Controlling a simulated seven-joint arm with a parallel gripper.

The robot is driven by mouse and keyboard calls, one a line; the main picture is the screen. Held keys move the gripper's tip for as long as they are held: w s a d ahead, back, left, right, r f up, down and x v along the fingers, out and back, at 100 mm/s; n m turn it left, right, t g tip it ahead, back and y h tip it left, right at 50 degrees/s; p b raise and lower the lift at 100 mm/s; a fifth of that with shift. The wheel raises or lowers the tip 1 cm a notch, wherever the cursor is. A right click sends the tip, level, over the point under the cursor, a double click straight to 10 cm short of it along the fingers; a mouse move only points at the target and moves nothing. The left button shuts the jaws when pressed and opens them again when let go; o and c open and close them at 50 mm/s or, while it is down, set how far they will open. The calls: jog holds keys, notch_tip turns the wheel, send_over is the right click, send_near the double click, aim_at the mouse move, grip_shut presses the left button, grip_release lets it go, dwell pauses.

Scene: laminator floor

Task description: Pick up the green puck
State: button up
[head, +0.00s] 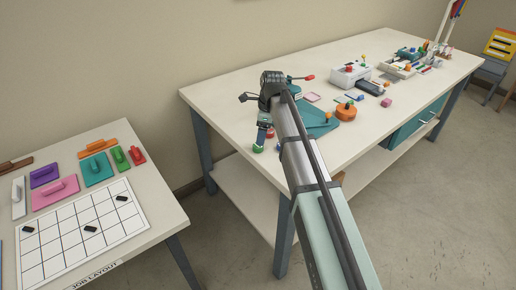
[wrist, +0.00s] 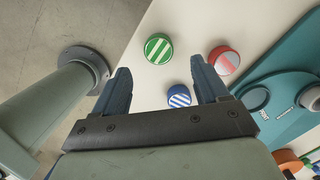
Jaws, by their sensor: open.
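The green puck (wrist: 158,48) has white stripes on top and lies on the pale table, just beyond my fingertips in the wrist view. It also shows at the table's near edge in the head view (head: 258,148). My gripper (wrist: 161,72) is open and empty above the table, with its fingers either side of a gap. A blue striped puck (wrist: 179,96) lies between the fingers in the wrist view, nearer the palm. A red puck (wrist: 224,61) with a pale stripe lies beyond the right finger.
A teal board (wrist: 290,92) with round features lies right of the pucks, close to the red one. An orange round object (head: 346,111) sits on the long table (head: 225,98). The table edge and floor are left of the green puck in the wrist view.

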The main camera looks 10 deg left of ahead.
aim_at(258, 148)
jog(key=shift+a+f, duration=0.2)
jog(key=shift+f, duration=0.65)
jog(key=shift+a+f, duration=0.25)
jog(key=shift+f, duration=0.6)
jog(key=shift+a+f, duration=0.2)
jog(key=shift+f, duration=0.65)
jog(key=shift+c, duration=0.4)
jog(key=c, duration=1.1)
